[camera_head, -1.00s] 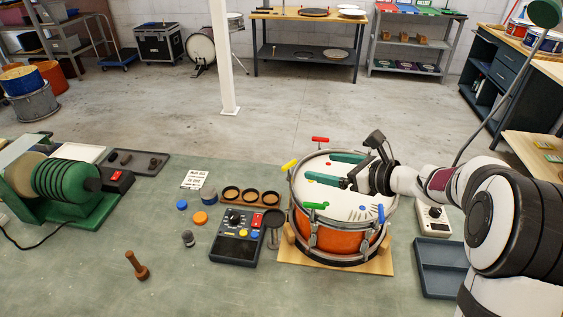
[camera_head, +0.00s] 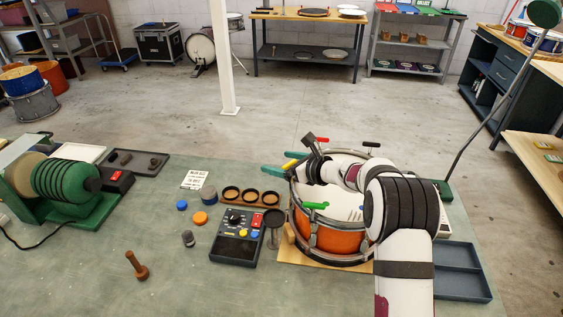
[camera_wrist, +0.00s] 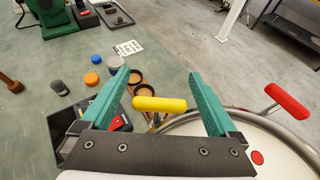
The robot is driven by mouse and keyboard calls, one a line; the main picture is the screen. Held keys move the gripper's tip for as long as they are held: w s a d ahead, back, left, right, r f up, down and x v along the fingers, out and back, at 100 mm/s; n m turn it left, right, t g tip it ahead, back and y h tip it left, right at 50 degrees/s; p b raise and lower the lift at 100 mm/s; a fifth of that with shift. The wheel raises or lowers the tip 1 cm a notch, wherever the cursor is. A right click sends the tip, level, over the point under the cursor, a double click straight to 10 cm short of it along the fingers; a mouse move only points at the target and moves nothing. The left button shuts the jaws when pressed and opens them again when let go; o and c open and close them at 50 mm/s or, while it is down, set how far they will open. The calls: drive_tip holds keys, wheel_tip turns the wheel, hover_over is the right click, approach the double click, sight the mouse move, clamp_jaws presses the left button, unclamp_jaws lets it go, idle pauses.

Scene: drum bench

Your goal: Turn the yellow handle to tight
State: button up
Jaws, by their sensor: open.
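The yellow handle (camera_wrist: 160,104) is a short bar on a stem at the drum's rim; in the wrist view it lies crosswise between my gripper's open green fingers (camera_wrist: 158,98), touching neither as far as I can tell. In the head view the yellow handle (camera_head: 296,154) shows at the drum's left rim, partly covered by my gripper (camera_head: 284,163). The orange drum (camera_head: 335,240) stands on a wooden board. A red handle (camera_wrist: 286,101) is farther right on the rim, a green handle (camera_head: 315,205) at its front left.
A control box (camera_head: 236,238) with knobs and a rack of round cups (camera_head: 250,196) stand left of the drum. A dark stand (camera_head: 273,220) is close to the drum's left side. A blue tray (camera_head: 462,270) lies at right. The bench front left is mostly clear.

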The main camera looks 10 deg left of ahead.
drive_tip(key=c, duration=1.4)
drive_tip(key=m+t+h, duration=0.2)
drive_tip(key=m+h, duration=0.1)
drive_tip(key=shift+w+d+m+t, duration=0.25)
drive_tip(key=shift+d+m+t, duration=0.05)
drive_tip(key=shift+t, duration=0.1)
drive_tip(key=shift+w+d+m+t+h, duration=0.15)
drive_tip(key=shift+m+t+h, duration=0.2)
drive_tip(key=shift+m+h, duration=0.25)
drive_tip(key=shift+d+m+t+h, duration=0.1)
drive_tip(key=shift+m+t+h, duration=0.25)
drive_tip(key=shift+m+h, duration=0.2)
drive_tip(key=shift+d+m+h, duration=0.1)
drive_tip(key=shift+m+h, duration=0.15)
drive_tip(key=shift+h, duration=0.1)
drive_tip(key=o, duration=1.4)
